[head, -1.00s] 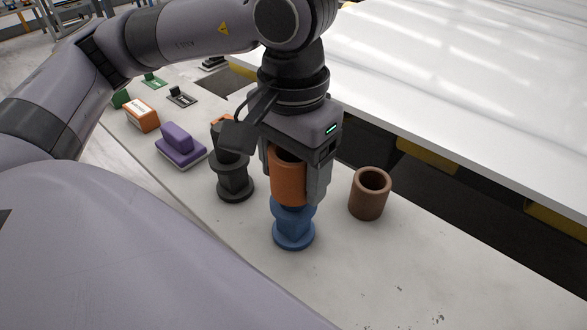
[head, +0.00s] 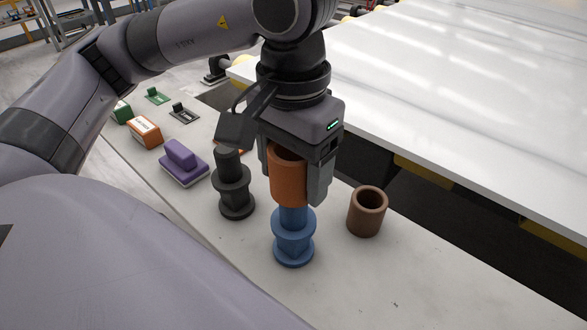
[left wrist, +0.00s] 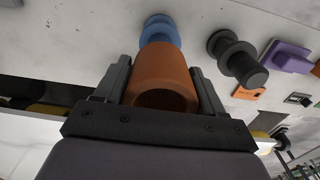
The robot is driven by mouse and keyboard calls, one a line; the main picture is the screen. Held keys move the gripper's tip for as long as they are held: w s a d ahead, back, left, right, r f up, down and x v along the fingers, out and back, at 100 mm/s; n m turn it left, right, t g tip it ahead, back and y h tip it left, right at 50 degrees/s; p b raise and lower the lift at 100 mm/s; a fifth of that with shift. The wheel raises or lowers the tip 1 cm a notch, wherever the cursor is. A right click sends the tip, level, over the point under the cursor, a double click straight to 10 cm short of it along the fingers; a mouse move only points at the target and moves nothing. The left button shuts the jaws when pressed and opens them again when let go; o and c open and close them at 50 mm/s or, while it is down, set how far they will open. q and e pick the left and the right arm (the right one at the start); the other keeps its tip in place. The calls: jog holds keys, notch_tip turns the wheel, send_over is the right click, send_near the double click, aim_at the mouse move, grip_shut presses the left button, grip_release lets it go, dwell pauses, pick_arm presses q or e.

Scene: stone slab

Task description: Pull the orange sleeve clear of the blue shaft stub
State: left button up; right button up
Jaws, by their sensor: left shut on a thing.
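My left gripper (head: 292,182) is shut on the orange sleeve (head: 288,182), with a finger on each side of it. The sleeve is upright above the flange of the blue shaft stub (head: 293,247), which stands on the pale slab. A short length of blue post shows between the sleeve's lower rim and the flange. The post's top is hidden, so I cannot tell if it is still inside the sleeve. In the left wrist view the orange sleeve (left wrist: 164,72) sits between both fingers, with the blue stub (left wrist: 159,30) beyond it. My right gripper is not in view.
A dark spool-shaped stub (head: 236,190) stands just left of the blue one. A brown hollow cylinder (head: 367,211) stands to the right. A purple block (head: 182,164) and an orange-and-white block (head: 145,133) lie farther left. The slab in front is clear.

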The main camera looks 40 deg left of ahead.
pick_arm(q)
jog(key=shift+r, duration=0.4)
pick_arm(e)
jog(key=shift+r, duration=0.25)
pick_arm(q)
jog(key=shift+r+p, duration=0.2)
jog(key=shift+p, duration=0.1)
jog(key=shift+r+p, duration=1.3)
jog(key=shift+r, duration=0.75)
jog(key=shift+r+p, duration=0.5)
jog(key=shift+r, duration=0.3)
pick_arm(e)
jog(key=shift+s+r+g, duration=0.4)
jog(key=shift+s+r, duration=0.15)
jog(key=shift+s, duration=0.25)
